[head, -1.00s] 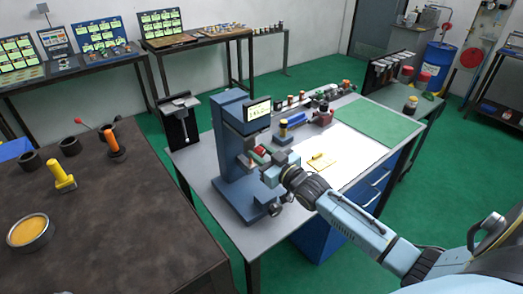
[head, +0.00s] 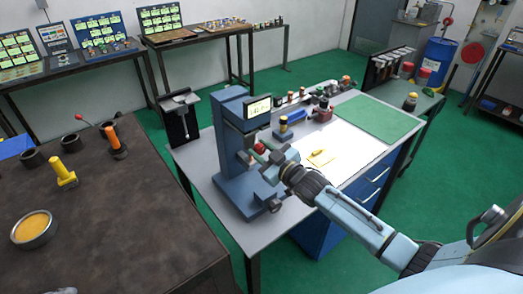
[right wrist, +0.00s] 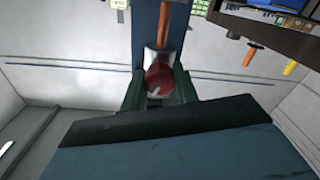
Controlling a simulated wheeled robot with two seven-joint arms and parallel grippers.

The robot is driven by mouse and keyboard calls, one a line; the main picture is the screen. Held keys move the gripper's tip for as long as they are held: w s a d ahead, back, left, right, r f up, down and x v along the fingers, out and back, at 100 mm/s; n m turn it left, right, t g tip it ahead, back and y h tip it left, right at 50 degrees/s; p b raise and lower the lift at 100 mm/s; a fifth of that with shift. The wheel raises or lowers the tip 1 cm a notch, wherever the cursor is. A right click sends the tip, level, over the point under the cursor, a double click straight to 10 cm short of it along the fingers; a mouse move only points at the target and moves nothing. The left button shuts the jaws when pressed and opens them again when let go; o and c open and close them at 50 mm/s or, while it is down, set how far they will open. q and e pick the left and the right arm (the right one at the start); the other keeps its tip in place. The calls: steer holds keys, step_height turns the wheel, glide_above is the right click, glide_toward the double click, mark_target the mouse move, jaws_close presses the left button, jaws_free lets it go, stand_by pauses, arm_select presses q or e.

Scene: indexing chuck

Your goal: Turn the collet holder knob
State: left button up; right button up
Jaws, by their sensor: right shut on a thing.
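The blue indexing machine (head: 232,150) stands on the grey workbench, with a small display (head: 257,109) at its top. A round red knob (head: 259,148) sits on its front below the display. In the right wrist view the red knob (right wrist: 159,80) lies between two dark green fingers. My right gripper (head: 264,152) reaches in from the right at the machine's front. It also shows in the right wrist view (right wrist: 159,92), shut on the red knob with a finger on each side. My left gripper cannot be made out.
A white sheet with a yellow piece (head: 320,157) and a green mat (head: 378,122) lie to the right. A dark table (head: 120,220) with a yellow-filled bowl (head: 34,229) is at left.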

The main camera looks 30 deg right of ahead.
steer(key=o, duration=1)
steer(key=s, duration=0.4)
steer(key=s+d, duration=0.1)
steer(key=s, duration=0.3)
steer(key=s+b, duration=0.1)
steer(key=s, duration=0.4)
steer(key=shift+s+d, duration=0.1)
steer(key=shift+d, duration=0.2)
